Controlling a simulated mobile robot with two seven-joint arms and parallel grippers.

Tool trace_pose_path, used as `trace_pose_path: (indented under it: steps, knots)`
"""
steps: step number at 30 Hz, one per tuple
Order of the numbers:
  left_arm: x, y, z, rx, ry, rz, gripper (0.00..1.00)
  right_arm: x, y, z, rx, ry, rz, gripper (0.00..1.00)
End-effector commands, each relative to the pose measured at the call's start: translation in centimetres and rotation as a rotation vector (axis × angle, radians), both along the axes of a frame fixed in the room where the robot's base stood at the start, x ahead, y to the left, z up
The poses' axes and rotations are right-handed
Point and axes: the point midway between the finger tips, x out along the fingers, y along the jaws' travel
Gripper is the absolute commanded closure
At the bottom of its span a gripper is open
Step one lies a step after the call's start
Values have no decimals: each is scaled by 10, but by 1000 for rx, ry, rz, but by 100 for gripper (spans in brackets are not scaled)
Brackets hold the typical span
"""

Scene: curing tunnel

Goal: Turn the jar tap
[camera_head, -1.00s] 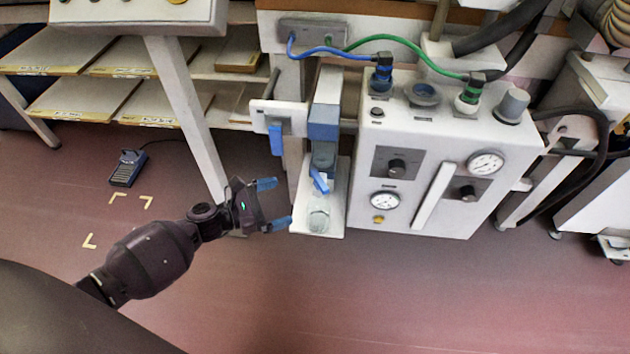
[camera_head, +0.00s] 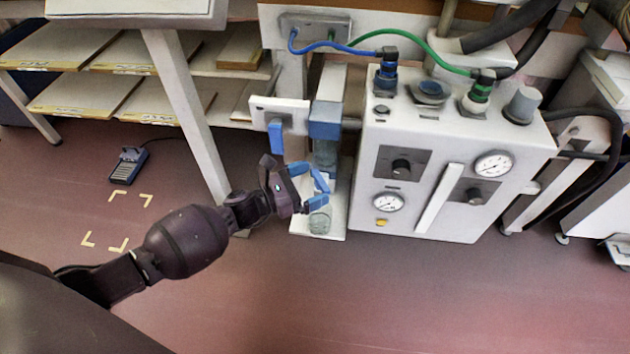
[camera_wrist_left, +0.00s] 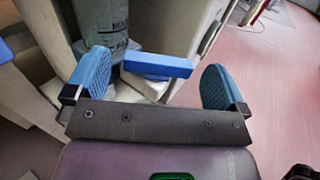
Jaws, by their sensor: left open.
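The jar tap (camera_head: 320,180) is a small blue lever on the front of a clear upright jar (camera_head: 326,153) with a blue-grey top. In the left wrist view the tap lever (camera_wrist_left: 157,66) lies crosswise between my fingers, and the jar (camera_wrist_left: 103,22) stands behind it with dark markings. My left gripper (camera_head: 312,186) is open at the tap, its blue pads on either side. In the wrist view the left gripper (camera_wrist_left: 155,80) shows gaps between both pads and the lever; I see no contact. My right gripper is not in view.
A clear beaker (camera_head: 320,222) stands on the white shelf (camera_head: 333,229) below the tap. A blue handle (camera_head: 276,137) hangs from a white bracket at left. A white control box (camera_head: 450,150) with gauges stands close on the right. Open floor lies in front.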

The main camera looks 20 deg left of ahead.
Motion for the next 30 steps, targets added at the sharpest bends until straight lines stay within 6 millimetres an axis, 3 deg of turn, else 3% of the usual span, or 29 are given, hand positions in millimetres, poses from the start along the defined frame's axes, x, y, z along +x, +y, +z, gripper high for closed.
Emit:
trace_pose_path:
  steps: [14,23,30]
  knots:
    - [9,-7,0,2,-1,0,0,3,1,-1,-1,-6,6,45]
    - [9,-7,0,2,-1,0,46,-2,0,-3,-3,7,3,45]
    - [10,-6,-2,3,-3,-65,47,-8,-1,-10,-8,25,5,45]
